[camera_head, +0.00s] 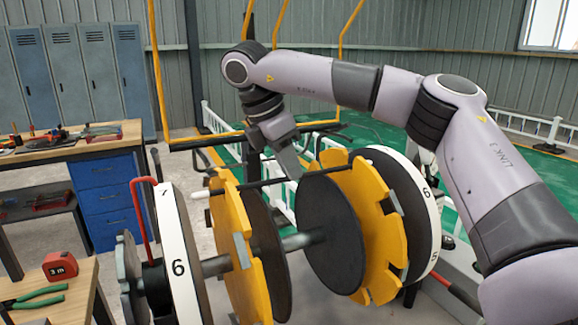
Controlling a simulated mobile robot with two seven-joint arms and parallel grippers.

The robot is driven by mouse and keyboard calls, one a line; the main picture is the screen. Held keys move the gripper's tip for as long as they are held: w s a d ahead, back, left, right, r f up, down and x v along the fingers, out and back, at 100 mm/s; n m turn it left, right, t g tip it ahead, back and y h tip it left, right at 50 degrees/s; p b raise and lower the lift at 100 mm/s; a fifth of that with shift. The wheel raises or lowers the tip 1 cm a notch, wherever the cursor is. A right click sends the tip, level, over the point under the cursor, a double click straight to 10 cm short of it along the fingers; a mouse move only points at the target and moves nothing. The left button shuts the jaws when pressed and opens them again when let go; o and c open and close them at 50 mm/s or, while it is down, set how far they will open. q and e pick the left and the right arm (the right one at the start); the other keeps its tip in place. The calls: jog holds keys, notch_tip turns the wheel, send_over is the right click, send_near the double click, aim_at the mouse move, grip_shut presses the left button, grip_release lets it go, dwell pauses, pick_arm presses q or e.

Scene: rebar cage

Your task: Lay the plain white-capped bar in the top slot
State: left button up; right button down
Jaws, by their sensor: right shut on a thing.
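A dark bar with a white cap (199,194) at its left end runs across the top of the two yellow notched discs. My right gripper (291,172) comes down from above, shut on the bar between the discs. The bar crosses the upper edge of the left yellow disc (237,255) and reaches the upper edge of the right yellow disc (375,225). I cannot tell if it rests fully in the top slots. The far end is hard to make out. My left gripper is not in view.
White numbered rings (178,268) and dark round plates (335,235) share the shaft with the yellow discs. A red hooked handle (138,205) stands at left. A bench with a red tape measure (60,265) and green pliers (35,300) is at lower left. A blue drawer cabinet (105,200) stands behind.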

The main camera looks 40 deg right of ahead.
jog(key=shift+f, duration=0.25)
jog(key=c, duration=1.2)
grip_release()
jog(key=shift+o, duration=0.2)
jog(key=shift+a+r, duration=0.1)
jog(key=v, duration=1.1)
jog(key=shift+a+r, duration=0.2)
jog(key=shift+r, duration=0.15)
